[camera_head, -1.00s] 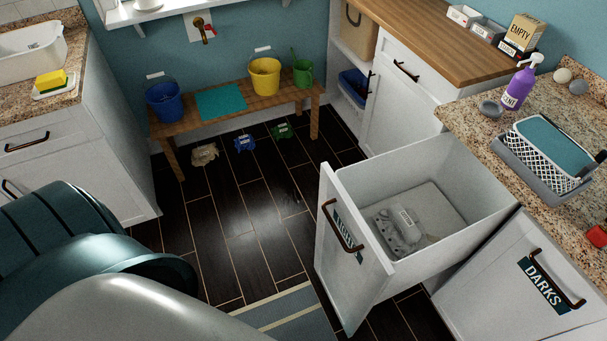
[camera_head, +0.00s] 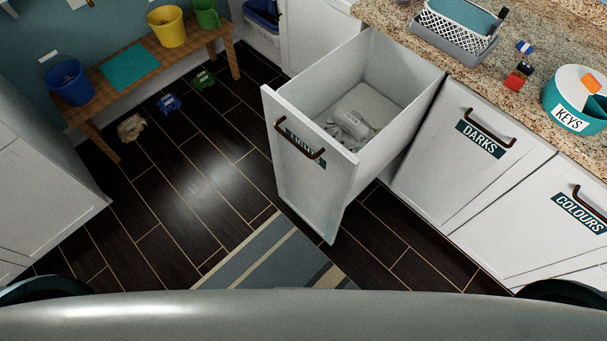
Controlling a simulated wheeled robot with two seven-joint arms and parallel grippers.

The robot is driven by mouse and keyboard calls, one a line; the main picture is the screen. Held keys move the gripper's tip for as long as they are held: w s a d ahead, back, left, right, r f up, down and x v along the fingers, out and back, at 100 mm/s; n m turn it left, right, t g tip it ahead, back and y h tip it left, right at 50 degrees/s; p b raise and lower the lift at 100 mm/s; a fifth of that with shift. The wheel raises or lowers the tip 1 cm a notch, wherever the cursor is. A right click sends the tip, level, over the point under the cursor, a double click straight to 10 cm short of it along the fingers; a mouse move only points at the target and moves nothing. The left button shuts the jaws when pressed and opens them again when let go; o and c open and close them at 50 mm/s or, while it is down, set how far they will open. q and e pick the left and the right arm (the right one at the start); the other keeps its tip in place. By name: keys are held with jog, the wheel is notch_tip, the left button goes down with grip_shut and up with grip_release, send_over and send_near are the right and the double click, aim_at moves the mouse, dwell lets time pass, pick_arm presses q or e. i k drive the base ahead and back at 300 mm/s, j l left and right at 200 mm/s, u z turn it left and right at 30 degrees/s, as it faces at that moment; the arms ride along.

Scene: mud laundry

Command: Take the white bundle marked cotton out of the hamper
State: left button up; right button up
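The hamper (camera_head: 312,197) is a white pull-out drawer, standing open, with a dark handle and a dark label on its front; the label is partly hidden by the handle. The white bundle (camera_head: 347,128) lies on the bottom inside, near the front panel, which hides part of it. It carries a small pale tag (camera_head: 352,119) whose lettering is too small to read. Neither of my grippers shows in the head view.
Shut fronts marked DARKS (camera_head: 480,140) and COLOURS (camera_head: 578,212) are right of the hamper. A striped rug (camera_head: 270,258) lies before it. The dark floor between is clear.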

aim_at(354, 133)
jog(key=i+j+z, duration=0.1)
jog(key=j+z, duration=0.4)
jog(key=i+j+z, duration=0.1)
jog(key=j+z, duration=0.2)
jog(key=z, duration=0.15)
jog(key=j+z, duration=0.5)
jog(key=k+l, duration=0.05)
jog(key=l, duration=0.1)
